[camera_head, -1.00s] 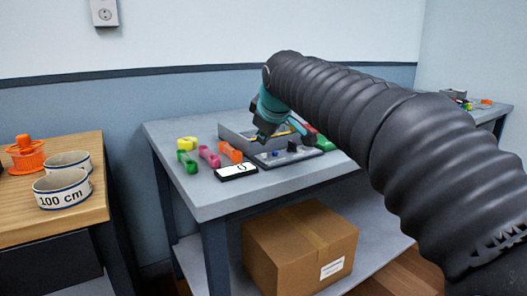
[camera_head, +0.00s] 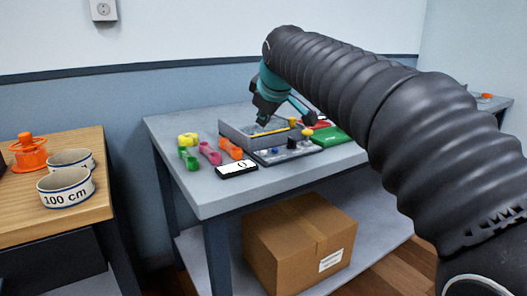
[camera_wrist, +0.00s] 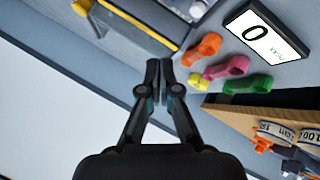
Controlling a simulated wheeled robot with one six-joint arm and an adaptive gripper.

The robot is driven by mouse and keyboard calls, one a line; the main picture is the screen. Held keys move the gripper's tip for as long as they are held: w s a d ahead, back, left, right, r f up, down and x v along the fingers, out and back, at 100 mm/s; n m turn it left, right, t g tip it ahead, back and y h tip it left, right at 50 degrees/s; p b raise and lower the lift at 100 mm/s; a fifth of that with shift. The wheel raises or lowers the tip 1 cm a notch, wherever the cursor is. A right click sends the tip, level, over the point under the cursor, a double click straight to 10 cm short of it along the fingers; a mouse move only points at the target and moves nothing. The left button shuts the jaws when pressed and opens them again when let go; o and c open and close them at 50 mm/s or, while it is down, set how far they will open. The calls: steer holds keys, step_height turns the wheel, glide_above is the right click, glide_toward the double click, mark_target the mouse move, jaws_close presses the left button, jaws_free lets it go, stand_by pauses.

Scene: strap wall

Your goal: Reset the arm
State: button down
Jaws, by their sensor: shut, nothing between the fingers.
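The arm crosses the head view from the right and hides part of the table's right side.
On the table are orange (camera_head: 232,149), pink (camera_head: 210,153), green (camera_head: 188,158) and yellow (camera_head: 188,139) pieces, a display reading 0 (camera_head: 237,169) and a panel with knobs (camera_head: 285,153). A cardboard box (camera_head: 300,238) sits below.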

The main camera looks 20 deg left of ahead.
steer(key=s+d+f+m+h, duration=0.1)
steer(key=s+d+f+m, duration=0.25)
steer(key=d, duration=0.45)
steer(key=s+d+f+m+h, duration=0.1)
steer(key=s+d+f+m, duration=0.1)
steer(key=s+d, duration=0.5)
steer(key=s+d+f+m+h, duration=0.1)
steer(key=s+d+f+m, duration=0.15)
steer(key=d, duration=0.75)
steer(key=s+d+f+m+g+h, duration=0.1)
steer(key=s+d+f+m, duration=0.2)
steer(key=s+d+f, duration=0.2)
steer(key=s+d+f+m+g, duration=0.1)
steer(key=s+d+f+m, duration=0.3)
steer(key=s+f, duration=0.7)
steer(key=shift+s+d+f+h, duration=0.25)
steer(key=shift+d+h, duration=0.15)
steer(key=shift+d, duration=0.75)
